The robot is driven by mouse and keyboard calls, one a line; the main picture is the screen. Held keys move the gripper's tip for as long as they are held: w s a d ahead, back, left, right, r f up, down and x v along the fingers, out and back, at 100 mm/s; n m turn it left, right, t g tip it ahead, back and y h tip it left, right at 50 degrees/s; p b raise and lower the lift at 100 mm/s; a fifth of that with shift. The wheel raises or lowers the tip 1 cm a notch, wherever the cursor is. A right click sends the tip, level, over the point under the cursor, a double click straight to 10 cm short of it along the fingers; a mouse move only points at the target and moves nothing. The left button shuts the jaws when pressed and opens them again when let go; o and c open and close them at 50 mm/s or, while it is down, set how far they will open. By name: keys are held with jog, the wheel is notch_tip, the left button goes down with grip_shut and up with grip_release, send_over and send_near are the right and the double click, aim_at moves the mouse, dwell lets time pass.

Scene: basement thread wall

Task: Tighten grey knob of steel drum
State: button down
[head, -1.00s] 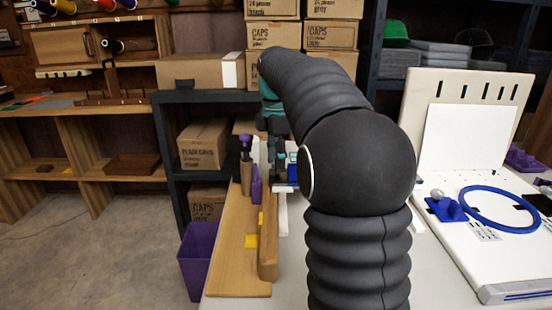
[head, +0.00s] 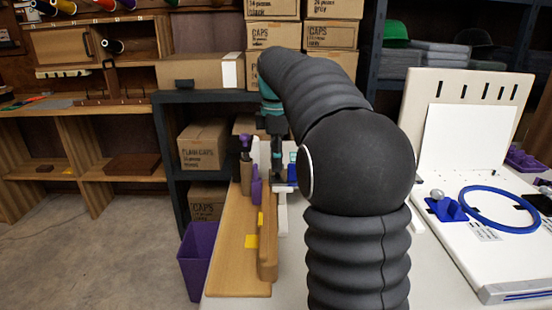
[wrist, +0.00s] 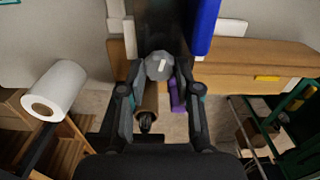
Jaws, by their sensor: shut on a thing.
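The grey knob (wrist: 159,66), faceted with a pale mark on top, sits between my fingertips in the wrist view. My gripper (wrist: 161,68) is shut on it, one finger on each side. A dark body (wrist: 160,28) lies just beyond the knob; I cannot tell how much of it is the steel drum. In the head view my gripper (head: 276,165) points down at the far end of the wooden bench piece, and the knob cannot be made out there.
A long wooden piece (head: 238,270) with purple-topped spools (head: 246,147) stands left of my gripper. A blue part (wrist: 203,25) is close beside it. A purple bin (head: 197,262) stands below left. A white machine with a blue hoop (head: 466,213) is at right.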

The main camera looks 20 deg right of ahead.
jog(key=m, duration=0.7)
jog(key=shift+w+d, duration=0.1)
jog(key=m, duration=0.4)
jog(key=shift+d+m, duration=0.1)
jog(key=shift+m, duration=1.8)
jog(key=c, duration=1.1)
grip_release()
jog(key=shift+r, duration=0.1)
notch_tip(320, 180, up, 12)
jog(key=shift+f, duration=0.1)
